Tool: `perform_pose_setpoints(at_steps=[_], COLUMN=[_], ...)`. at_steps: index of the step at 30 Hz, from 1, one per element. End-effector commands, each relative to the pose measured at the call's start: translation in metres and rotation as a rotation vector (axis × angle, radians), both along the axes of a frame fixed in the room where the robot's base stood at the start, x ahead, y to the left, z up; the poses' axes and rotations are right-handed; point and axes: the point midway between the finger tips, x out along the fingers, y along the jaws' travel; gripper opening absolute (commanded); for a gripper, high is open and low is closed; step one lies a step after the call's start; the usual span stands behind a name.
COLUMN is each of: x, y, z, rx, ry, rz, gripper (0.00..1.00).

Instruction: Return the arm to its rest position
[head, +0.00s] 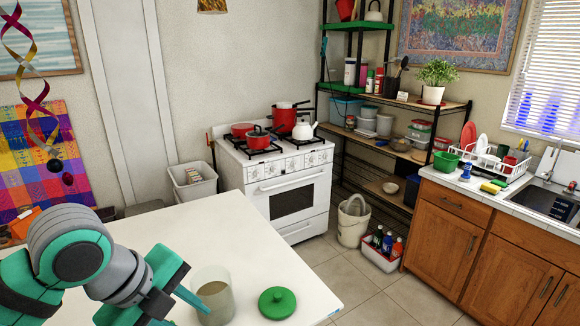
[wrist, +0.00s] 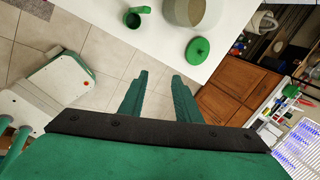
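My arm reaches over the near left part of the white table in the head view. My gripper (wrist: 160,92) shows in the wrist view with its two green fingers apart and nothing between them; tiled floor lies beyond the fingers. In the head view the fingers are partly hidden, close to the left side of a beige canister (head: 214,298); I cannot tell whether they touch it. The canister also shows at the top of the wrist view (wrist: 188,12), apart from the fingers.
A green lid (head: 277,303) lies on the white table (head: 215,235) right of the canister. A green cup (wrist: 134,18) stands on the table in the wrist view. A white stove (head: 280,185) with pots is behind. Tiled floor (head: 375,295) is open at the right.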

Motion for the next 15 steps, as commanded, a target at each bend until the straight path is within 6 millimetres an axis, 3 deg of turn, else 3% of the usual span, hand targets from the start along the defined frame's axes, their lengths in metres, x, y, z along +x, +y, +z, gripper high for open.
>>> perform_pose_setpoints(at_steps=[6,15], x=[0.053,0.102], y=[-0.065,-0.129], z=[0.004,0.023], rx=[-0.260,-0.650], ry=[-0.179,-0.346], rz=[0.032,0.141], gripper=[0.30,0.30])
